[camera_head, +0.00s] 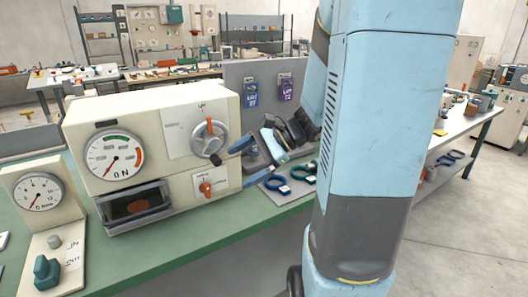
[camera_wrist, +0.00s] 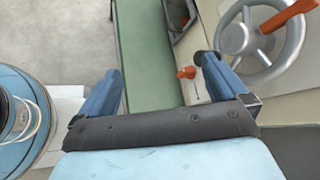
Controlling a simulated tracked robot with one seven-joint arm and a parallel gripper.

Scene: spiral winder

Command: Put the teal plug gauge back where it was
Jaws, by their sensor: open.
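A teal knob-shaped piece (camera_head: 45,271) stands on the cream base of the small gauge stand at the lower left in the head view. I cannot tell whether it is the plug gauge. A dark teal ring-shaped item (camera_head: 304,172) lies on a grey mat (camera_head: 290,193) right of the machine, beside a blue one (camera_head: 277,184). My gripper (camera_head: 247,162) is open and empty at the right end of the cream machine. In the wrist view its blue fingers (camera_wrist: 158,66) are spread over the green bench edge, with nothing between them.
The cream machine (camera_head: 150,140) has a dial, a handwheel (camera_head: 207,143) and a small orange lever (camera_head: 206,188). In the wrist view the handwheel (camera_wrist: 262,40) is close to the right finger. A grey panel with blue and purple holders stands behind. The front bench strip is clear.

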